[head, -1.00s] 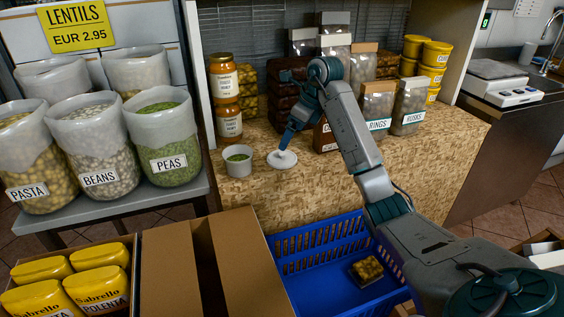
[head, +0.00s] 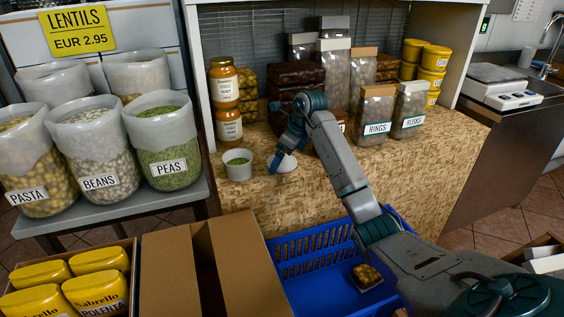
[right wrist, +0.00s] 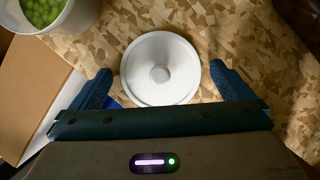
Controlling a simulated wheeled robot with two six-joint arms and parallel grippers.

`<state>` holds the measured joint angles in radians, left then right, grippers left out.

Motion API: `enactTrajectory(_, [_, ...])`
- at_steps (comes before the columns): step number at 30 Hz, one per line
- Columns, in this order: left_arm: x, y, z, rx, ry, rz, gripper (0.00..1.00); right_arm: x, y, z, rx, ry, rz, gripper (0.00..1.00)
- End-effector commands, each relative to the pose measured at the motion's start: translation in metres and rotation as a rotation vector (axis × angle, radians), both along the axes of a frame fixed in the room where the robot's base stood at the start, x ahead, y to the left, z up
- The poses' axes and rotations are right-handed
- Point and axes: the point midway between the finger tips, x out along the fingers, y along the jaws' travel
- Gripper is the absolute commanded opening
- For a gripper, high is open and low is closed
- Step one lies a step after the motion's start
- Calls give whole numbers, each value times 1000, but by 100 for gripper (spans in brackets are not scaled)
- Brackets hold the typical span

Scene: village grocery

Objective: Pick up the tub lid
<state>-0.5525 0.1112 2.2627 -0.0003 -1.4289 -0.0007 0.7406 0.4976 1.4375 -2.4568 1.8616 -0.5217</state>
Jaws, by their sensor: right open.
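The tub lid (head: 284,164) is a round white disc with a small central knob, lying on the wood-chip-board counter. It also shows in the right wrist view (right wrist: 160,66). The open white tub (head: 238,166) of green peas stands just left of it; its edge shows in the right wrist view (right wrist: 50,12). My right gripper (head: 280,158) is over the lid and partly hides it in the head view. In the right wrist view the gripper (right wrist: 164,84) is open, with one finger on each side of the lid's near part, and nothing is held. My left gripper is not in view.
Honey jars (head: 228,104) and bags of rings (head: 374,116) and rusks (head: 409,110) stand behind on the counter (head: 330,190). A blue basket (head: 318,246) and an open cardboard box (head: 165,262) are below in front. The counter right of the lid is clear.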

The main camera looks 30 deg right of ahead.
Motion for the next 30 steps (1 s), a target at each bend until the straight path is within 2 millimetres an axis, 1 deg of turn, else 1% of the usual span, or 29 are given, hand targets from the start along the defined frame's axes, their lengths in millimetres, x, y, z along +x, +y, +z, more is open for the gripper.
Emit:
enactTrajectory(1, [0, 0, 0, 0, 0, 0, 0, 0, 0, 0, 0, 0, 0, 100])
enactTrajectory(5, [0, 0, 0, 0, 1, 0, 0, 0, 0, 0, 0, 0, 0, 74])
enactTrajectory(6, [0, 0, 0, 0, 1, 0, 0, 0, 0, 0, 0, 0, 0, 67])
enactTrajectory(7, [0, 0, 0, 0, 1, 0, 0, 0, 0, 0, 0, 0, 0, 64])
enactTrajectory(14, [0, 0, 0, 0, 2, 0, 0, 0, 0, 1, 0, 0, 0, 64])
enactTrajectory(18, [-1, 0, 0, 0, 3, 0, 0, 0, 0, 5, 0, -1, 0, 64])
enactTrajectory(23, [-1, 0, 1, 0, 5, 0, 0, 0, 0, 21, -1, -3, 0, 64])
enactTrajectory(26, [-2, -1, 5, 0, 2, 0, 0, 1, 0, 39, 0, -5, 0, 64])
enactTrajectory(27, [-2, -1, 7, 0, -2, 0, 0, -6, 4, 36, -1, -2, 1, 64])
enactTrajectory(30, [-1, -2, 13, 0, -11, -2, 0, -22, 16, 37, -3, -2, 3, 64])
